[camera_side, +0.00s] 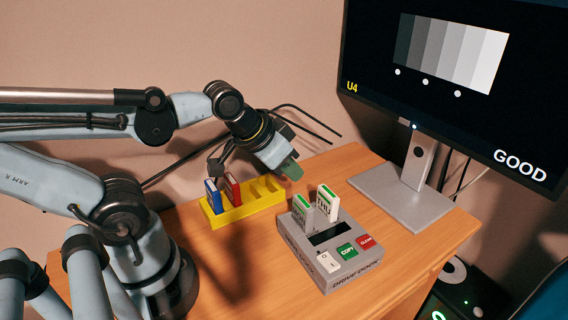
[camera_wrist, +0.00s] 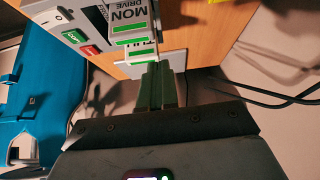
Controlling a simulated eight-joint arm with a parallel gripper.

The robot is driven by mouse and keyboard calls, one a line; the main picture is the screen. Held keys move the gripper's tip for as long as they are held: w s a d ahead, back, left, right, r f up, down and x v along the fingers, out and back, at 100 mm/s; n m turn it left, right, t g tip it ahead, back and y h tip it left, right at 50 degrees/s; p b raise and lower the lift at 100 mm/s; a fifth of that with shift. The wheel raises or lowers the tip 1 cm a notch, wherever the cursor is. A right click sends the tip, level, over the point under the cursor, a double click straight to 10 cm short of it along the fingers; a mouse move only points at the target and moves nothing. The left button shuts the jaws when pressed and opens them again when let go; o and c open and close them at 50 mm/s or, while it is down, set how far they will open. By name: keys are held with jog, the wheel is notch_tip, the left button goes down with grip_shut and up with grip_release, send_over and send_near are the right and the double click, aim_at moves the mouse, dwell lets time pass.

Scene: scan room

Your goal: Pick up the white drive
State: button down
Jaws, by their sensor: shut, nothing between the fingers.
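The white drive (camera_side: 327,205) stands upright in the right slot of the grey drive dock (camera_side: 337,276), with a green patch on its top. In the wrist view the white drive (camera_wrist: 137,47) shows partly, beyond the fingertips and beside a grey drive marked MON (camera_wrist: 128,15). That grey drive (camera_side: 302,208) stands in the left slot in the side view. My gripper (camera_side: 291,172), with green fingers, is shut and empty, above and behind the dock, up and left of the white drive. The closed fingers (camera_wrist: 160,74) also show in the wrist view, apart from the drives.
A yellow rack (camera_side: 246,208) holds a blue drive (camera_side: 213,196) and a red drive (camera_side: 232,188) at its left; its right slots look empty. A monitor (camera_side: 460,75) on a grey stand (camera_side: 403,200) is at the right. The dock front has a switch, COPY and CLEAR buttons.

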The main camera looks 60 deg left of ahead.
dwell(0.4)
jog(key=shift+c, duration=0.8)
grip_release()
notch_tip(320, 180, up, 7)
jog(key=g, duration=0.7)
send_over(328, 191)
jog(key=shift+m, duration=0.3)
jog(key=f, duration=0.7)
jog(key=shift+w+a, duration=0.25)
jog(key=shift+w, duration=0.1)
jog(key=f, duration=0.4)
jog(key=shift+s+d+f, duration=0.1)
jog(key=shift+s+d, duration=0.2)
jog(key=shift+f, duration=0.65)
